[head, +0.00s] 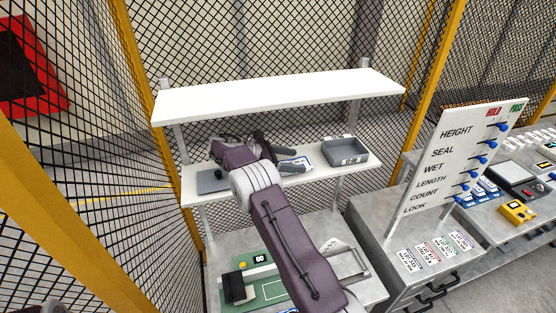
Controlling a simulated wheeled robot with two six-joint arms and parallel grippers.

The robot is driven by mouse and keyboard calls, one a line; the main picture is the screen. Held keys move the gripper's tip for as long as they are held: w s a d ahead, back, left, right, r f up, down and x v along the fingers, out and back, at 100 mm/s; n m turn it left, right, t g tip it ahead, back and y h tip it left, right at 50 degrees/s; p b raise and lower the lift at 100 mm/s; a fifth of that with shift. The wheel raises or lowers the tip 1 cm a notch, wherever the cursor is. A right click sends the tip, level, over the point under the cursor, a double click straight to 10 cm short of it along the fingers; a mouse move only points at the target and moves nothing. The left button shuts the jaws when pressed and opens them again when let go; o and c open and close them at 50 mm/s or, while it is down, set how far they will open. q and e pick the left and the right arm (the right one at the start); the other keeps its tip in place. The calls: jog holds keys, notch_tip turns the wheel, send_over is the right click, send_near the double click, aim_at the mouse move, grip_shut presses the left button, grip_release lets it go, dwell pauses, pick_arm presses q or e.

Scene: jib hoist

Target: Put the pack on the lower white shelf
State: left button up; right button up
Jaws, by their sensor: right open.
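The lower white shelf (345,171) runs under the upper one across the middle of the view. A small white and blue item (303,160), which looks like the pack, is at this shelf between the fingers of my right gripper (291,160). The fingers are open and partly cover it. I cannot tell whether they touch it. The rest of my right arm hides part of the shelf's middle. My left gripper is not in view.
A grey bin (345,151) stands at the shelf's right, and a flat grey thing (212,181) lies at its left. The upper white shelf (280,95) hangs above. A green mat (268,292) lies below. A labelled board (455,150) stands at right.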

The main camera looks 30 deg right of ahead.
jog(key=v, duration=0.6)
jog(key=shift+f, duration=0.1)
jog(key=p+v, duration=0.1)
jog(key=p, duration=0.1)
jog(key=p+v, duration=0.1)
jog(key=v, duration=0.1)
jog(key=shift+r+p, duration=0.3)
jog(key=shift+p, duration=0.1)
jog(key=shift+a+f, duration=0.1)
jog(key=shift+a, duration=0.05)
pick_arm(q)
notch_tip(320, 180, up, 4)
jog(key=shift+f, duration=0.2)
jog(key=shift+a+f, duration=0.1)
pick_arm(e)
jog(key=shift+a+f, duration=0.1)
